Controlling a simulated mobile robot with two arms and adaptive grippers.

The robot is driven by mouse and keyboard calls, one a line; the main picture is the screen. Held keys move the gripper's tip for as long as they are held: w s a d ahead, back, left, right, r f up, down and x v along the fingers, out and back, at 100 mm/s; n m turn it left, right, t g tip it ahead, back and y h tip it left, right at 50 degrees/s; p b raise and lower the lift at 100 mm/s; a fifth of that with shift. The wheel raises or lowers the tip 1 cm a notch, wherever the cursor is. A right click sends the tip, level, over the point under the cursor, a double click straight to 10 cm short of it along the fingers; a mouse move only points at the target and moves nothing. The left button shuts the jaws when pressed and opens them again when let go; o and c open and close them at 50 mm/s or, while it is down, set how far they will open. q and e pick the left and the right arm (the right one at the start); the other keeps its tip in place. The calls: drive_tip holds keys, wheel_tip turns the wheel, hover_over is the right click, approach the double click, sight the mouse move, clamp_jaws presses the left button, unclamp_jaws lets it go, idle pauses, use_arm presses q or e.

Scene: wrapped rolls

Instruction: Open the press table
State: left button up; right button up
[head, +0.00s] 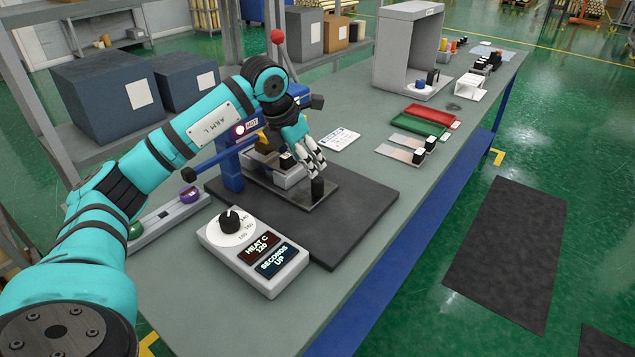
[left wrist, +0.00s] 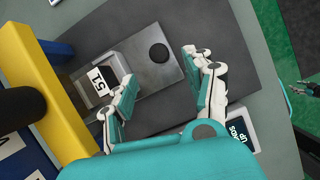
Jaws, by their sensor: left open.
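The press table is a grey metal plate (head: 325,190) with an upright black knob (head: 317,190) near its front edge. It lies on a dark mat under the blue press frame (head: 228,165), which carries a HOT label. In the left wrist view the plate (left wrist: 178,75) and round knob (left wrist: 158,53) show clear. A light metal tray (left wrist: 122,68) with a block labelled 15 (left wrist: 97,82) sits at the plate's inner side. My left gripper (head: 316,160) is open and empty, pointing down above the plate near the knob, apparently apart from it.
The control box (head: 255,250) with a dial and HEAT and SECONDS displays stands in front of the mat (head: 350,215). A red-ball lever (head: 277,37) rises behind the press. Red and green trays (head: 420,124) and a grey housing (head: 385,50) stand farther along the bench.

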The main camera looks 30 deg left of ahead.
sight(316, 180)
use_arm(q)
drive_tip(key=x, duration=1)
drive_tip(key=shift+p, duration=0.4)
drive_tip(key=shift+c, duration=0.2)
clamp_jaws()
